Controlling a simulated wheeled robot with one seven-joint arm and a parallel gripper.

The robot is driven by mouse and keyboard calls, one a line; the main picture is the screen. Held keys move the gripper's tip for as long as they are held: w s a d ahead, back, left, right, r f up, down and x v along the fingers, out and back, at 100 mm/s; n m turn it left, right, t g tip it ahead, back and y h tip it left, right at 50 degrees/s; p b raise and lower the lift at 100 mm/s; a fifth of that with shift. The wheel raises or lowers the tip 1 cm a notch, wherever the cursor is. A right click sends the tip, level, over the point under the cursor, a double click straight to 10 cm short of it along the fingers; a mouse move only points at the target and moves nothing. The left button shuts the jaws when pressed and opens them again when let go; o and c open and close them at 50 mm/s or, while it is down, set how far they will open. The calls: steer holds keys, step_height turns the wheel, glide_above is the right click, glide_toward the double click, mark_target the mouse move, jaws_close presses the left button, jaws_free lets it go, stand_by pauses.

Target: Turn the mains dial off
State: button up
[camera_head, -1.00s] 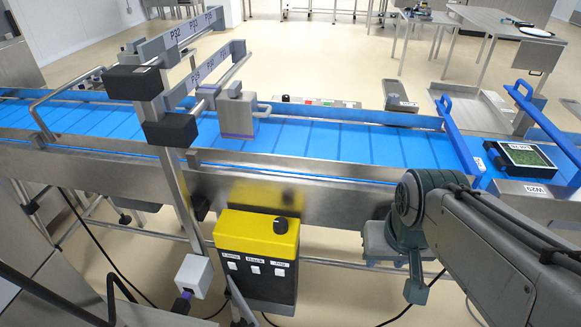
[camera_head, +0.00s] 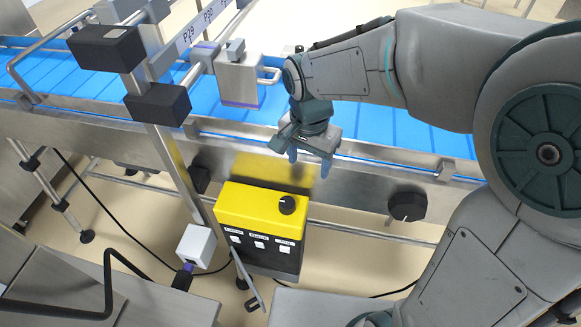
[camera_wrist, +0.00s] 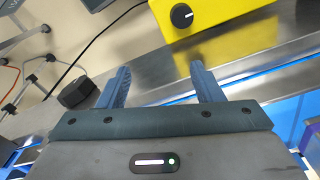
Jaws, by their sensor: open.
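A black round dial (camera_head: 287,204) with a white pointer line sits on the top face of a yellow and black control box (camera_head: 245,205). The dial also shows at the top of the wrist view (camera_wrist: 182,15). I cannot read a label that names it as the mains dial. My gripper (camera_head: 309,162) is open and empty, its blue fingers pointing down. It is above the dial and slightly right of it in the head view, apart from it. In the wrist view the fingers (camera_wrist: 160,72) stand below the dial, with bare metal rail between them.
A second black knob (camera_head: 407,206) sits on the conveyor's side rail, right of the box. The blue conveyor belt (camera_head: 370,125) runs behind my gripper. A metal sensor block (camera_head: 238,80) stands left of my wrist. A white socket box (camera_head: 196,243) and cables are lower left.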

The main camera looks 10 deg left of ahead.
steer(key=m, duration=0.1)
glide_above(286, 202)
steer(key=f, duration=0.2)
step_height(286, 202, down, 14)
steer(key=shift+r+p, duration=0.15)
steer(key=shift+p, duration=0.25)
steer(key=c, duration=1)
